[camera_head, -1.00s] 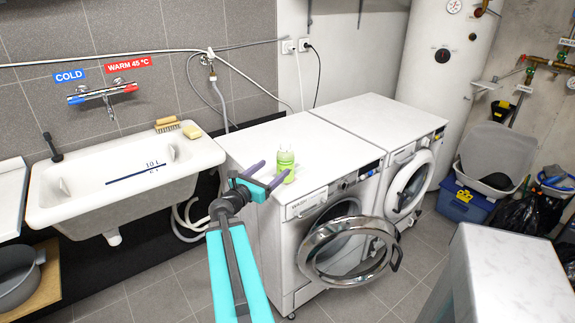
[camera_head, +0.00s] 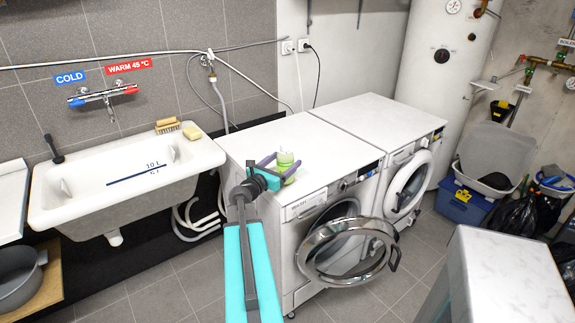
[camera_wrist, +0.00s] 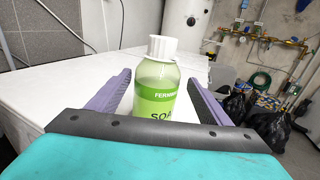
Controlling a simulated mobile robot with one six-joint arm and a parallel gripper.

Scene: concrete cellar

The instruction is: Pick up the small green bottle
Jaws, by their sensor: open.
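The small green bottle (camera_head: 286,160) stands upright on top of the left washing machine (camera_head: 250,146). In the wrist view the bottle (camera_wrist: 156,92) has a white cap and a green label with partly visible lettering. My gripper (camera_head: 281,167) is at the bottle. In the wrist view its two purple fingers (camera_wrist: 157,84) are spread, one on each side of the bottle, with a gap showing on both sides. The lower part of the bottle is hidden behind the dark gripper body in the wrist view.
The open round door (camera_head: 347,250) of the left machine sticks out in front. A second white machine (camera_head: 385,118) stands to the right. A sink (camera_head: 60,203) with a brush and sponge is at the left. The white machine top around the bottle is clear.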

